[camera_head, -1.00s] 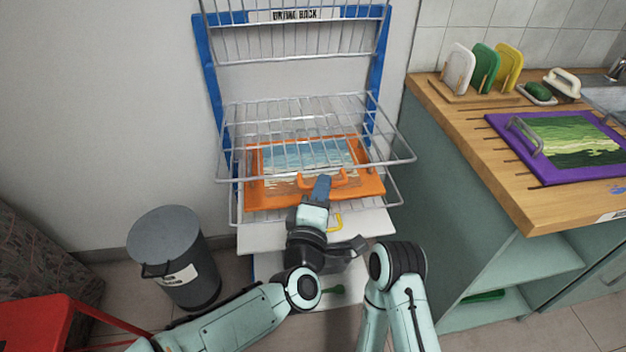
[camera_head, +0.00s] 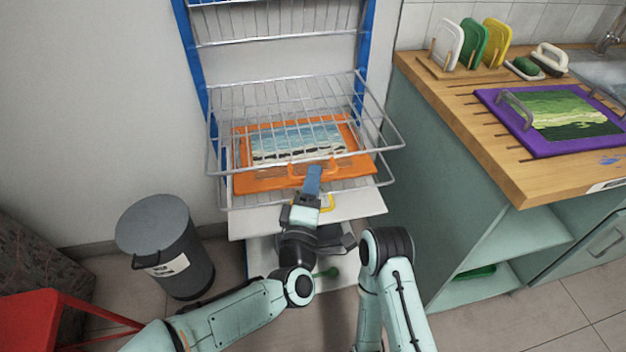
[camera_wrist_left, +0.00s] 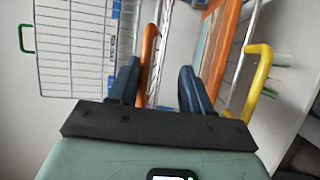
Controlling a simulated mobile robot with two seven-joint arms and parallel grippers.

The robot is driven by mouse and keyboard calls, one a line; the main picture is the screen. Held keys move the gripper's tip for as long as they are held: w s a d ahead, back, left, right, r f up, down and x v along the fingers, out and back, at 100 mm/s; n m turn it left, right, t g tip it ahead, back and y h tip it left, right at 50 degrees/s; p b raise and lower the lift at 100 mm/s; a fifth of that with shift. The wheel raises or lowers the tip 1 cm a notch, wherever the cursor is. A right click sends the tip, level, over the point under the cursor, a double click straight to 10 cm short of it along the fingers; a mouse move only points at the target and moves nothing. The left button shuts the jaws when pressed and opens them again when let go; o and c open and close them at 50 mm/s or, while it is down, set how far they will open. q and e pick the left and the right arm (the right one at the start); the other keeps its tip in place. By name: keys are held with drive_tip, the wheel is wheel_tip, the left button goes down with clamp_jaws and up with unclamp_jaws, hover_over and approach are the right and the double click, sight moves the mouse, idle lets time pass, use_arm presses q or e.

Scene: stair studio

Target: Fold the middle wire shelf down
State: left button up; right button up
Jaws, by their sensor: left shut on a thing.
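The blue drying rack (camera_head: 203,95) stands against the wall. Its middle wire shelf (camera_head: 385,148) sticks out toward me, roughly level. An orange tray (camera_head: 255,181) with a seascape picture lies under this shelf, above a lower wire shelf (camera_head: 375,186). My left gripper (camera_head: 313,178) is at the tray's front, its blue fingers around the orange handle, which also shows between the fingers in the left wrist view (camera_wrist_left: 148,50). Wires run close beside the fingers there, and the exact contact is partly hidden. My right gripper is not visible.
An upper wire shelf (camera_head: 275,20) hangs above. A yellow handle (camera_head: 327,203) sits below the tray. A grey bin (camera_head: 165,245) stands left and a red stool (camera_head: 40,315) front left. The wooden counter (camera_head: 450,115) on the right bears a purple tray (camera_head: 515,145).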

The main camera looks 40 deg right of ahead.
use_arm(q)
drive_tip(key=shift+a+f, duration=0.15)
drive_tip(key=shift+f, duration=0.2)
drive_tip(key=p+v, duration=0.2)
drive_tip(key=v, duration=1.1)
drive_tip(key=shift+r, duration=0.3)
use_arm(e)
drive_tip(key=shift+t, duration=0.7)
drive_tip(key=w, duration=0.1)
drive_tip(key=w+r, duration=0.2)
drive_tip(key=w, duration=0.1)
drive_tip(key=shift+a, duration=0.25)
use_arm(q)
drive_tip(key=shift+s, duration=0.1)
